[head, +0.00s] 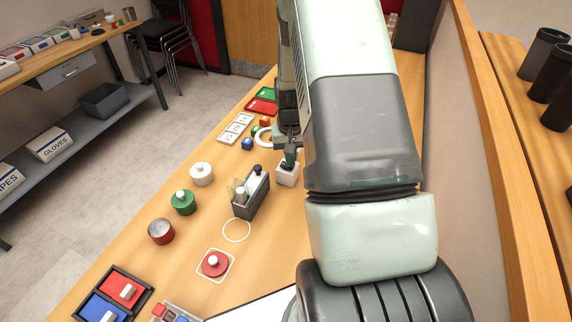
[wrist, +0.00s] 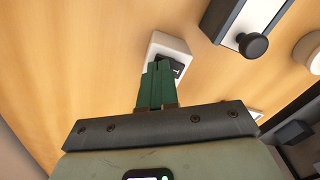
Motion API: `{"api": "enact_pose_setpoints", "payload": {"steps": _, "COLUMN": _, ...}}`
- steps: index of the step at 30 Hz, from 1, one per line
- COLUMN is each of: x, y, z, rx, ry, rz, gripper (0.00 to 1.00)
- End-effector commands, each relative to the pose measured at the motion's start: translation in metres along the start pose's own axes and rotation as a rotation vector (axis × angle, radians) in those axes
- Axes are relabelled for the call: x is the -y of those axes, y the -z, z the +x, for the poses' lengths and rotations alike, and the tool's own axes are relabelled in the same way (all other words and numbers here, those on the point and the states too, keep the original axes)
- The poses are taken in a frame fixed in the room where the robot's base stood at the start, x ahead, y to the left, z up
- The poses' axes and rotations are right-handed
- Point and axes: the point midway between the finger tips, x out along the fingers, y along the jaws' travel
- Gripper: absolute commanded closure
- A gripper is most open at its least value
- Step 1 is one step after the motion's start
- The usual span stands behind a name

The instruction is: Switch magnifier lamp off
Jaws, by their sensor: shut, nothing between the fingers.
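A small white box (head: 287,176) stands on the wooden bench in the head view. In the wrist view this white box (wrist: 172,43) has a dark rocker switch (wrist: 178,66) on its face. My gripper (wrist: 162,68) is shut and empty, its green fingers together, with the tips over or against the switch; I cannot tell if they touch. In the head view my gripper (head: 289,162) is just above the box. A white ring (head: 264,137), possibly the magnifier lamp, is partly hidden behind my arm. Whether it is lit I cannot tell.
A dark grey holder (head: 245,205) with a black knob stands left of the box. White (head: 202,175), green (head: 183,204) and red (head: 161,232) round containers stand along the bench's left side. A red knobbed disc (head: 215,264) lies nearer. A wall borders the bench on the right.

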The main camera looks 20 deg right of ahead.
Motion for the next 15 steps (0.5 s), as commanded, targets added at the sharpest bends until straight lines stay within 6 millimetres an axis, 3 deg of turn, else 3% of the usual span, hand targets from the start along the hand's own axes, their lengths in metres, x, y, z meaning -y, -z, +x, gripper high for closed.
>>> {"api": "enact_pose_setpoints", "payload": {"steps": 15, "x": 0.000, "y": 0.001, "z": -0.043, "rx": -0.003, "ry": 0.000, "rz": 0.000, "gripper": 1.00}}
